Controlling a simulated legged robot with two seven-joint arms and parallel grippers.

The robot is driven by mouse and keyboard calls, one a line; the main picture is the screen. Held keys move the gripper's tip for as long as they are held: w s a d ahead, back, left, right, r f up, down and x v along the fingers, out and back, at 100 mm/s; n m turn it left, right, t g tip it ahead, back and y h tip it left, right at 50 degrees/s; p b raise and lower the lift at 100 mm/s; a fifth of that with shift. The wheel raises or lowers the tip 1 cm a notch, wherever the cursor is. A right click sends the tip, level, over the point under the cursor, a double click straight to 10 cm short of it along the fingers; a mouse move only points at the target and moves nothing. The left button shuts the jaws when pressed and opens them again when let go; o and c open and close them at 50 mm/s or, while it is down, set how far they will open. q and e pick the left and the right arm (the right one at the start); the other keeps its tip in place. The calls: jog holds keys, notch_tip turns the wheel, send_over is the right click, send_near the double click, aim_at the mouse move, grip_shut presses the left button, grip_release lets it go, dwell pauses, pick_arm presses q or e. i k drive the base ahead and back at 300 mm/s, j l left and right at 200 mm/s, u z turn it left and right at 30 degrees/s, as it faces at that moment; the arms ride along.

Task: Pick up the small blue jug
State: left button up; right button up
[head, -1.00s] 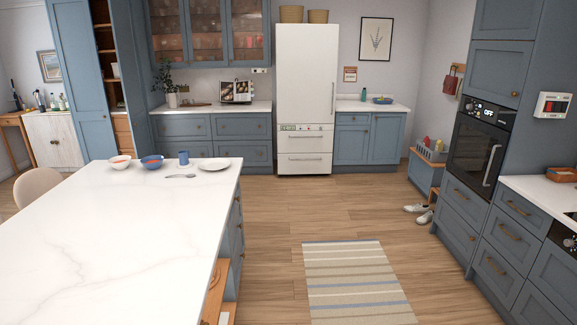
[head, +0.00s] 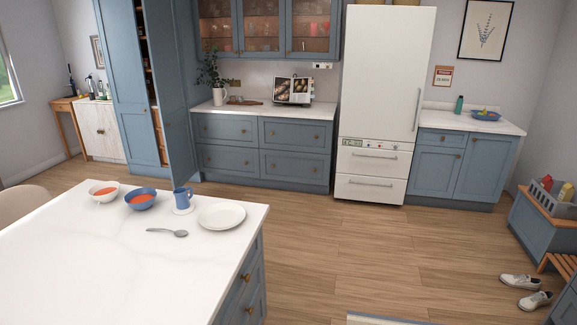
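The small blue jug (head: 182,198) stands upright near the far edge of the white island counter (head: 90,265) in the head view. It rests on a small white round coaster or saucer (head: 183,210). A blue bowl with orange-red contents (head: 141,200) is just left of it, and a white plate (head: 222,216) is to its right. Neither of my grippers is in view.
A white bowl (head: 104,192) and a spoon (head: 167,232) also lie on the island. A white fridge (head: 385,90) and blue cabinets (head: 262,145) line the back. Shoes (head: 524,290) lie at right.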

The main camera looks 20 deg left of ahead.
aim_at(182, 200)
jog(key=i+u, duration=0.1)
jog(key=i, duration=0.35)
jog(key=i+l+u, duration=0.1)
jog(key=i, duration=0.35)
jog(key=i+l+u, duration=0.1)
jog(key=i, duration=0.35)
jog(key=i+l+u, duration=0.1)
jog(key=i, duration=0.35)
jog(key=i+l+u, duration=0.1)
jog(key=i+l, duration=0.15)
jog(key=i, duration=0.2)
